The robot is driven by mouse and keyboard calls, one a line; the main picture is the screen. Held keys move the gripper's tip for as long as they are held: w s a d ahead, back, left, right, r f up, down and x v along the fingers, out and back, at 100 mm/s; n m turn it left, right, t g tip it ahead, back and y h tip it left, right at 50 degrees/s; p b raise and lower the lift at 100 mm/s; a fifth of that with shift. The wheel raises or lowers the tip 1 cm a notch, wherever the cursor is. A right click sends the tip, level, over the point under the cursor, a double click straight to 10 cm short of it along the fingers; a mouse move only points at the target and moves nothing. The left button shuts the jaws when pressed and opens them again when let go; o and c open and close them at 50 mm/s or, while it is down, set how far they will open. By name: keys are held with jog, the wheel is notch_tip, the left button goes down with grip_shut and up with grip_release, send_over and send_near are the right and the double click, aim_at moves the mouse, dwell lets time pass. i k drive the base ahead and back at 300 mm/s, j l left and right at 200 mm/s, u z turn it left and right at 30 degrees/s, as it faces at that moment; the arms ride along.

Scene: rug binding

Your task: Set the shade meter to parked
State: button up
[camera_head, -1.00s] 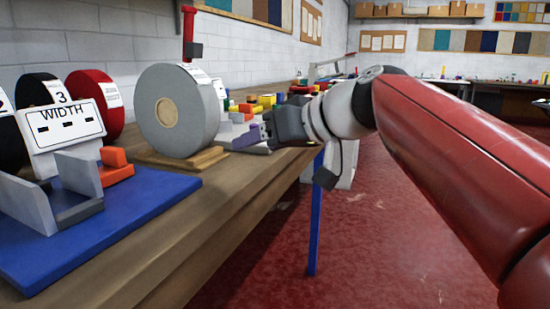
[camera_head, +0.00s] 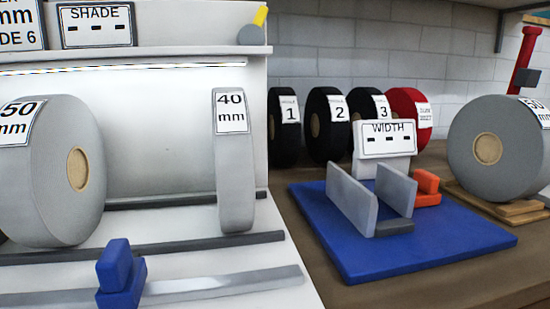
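A dark-framed white panel labelled SHADE (camera_head: 97,26) stands on the upper shelf at the top left of the head view. Dark dashes show along its lower part. To its right, at the shelf's end, is a grey round piece (camera_head: 251,36) with a yellow lever (camera_head: 261,15) tilted up and to the right. I cannot tell whether this lever belongs to the shade meter. My gripper and arm are out of view.
Below the shelf (camera_head: 165,51), grey 50 mm (camera_head: 40,190) and 40 mm (camera_head: 235,170) rolls stand by dark rails. A blue block (camera_head: 120,272) sits in front. Numbered black rolls (camera_head: 283,140) stand behind.

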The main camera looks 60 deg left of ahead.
aim_at(122, 274)
jog(key=u, duration=2.95)
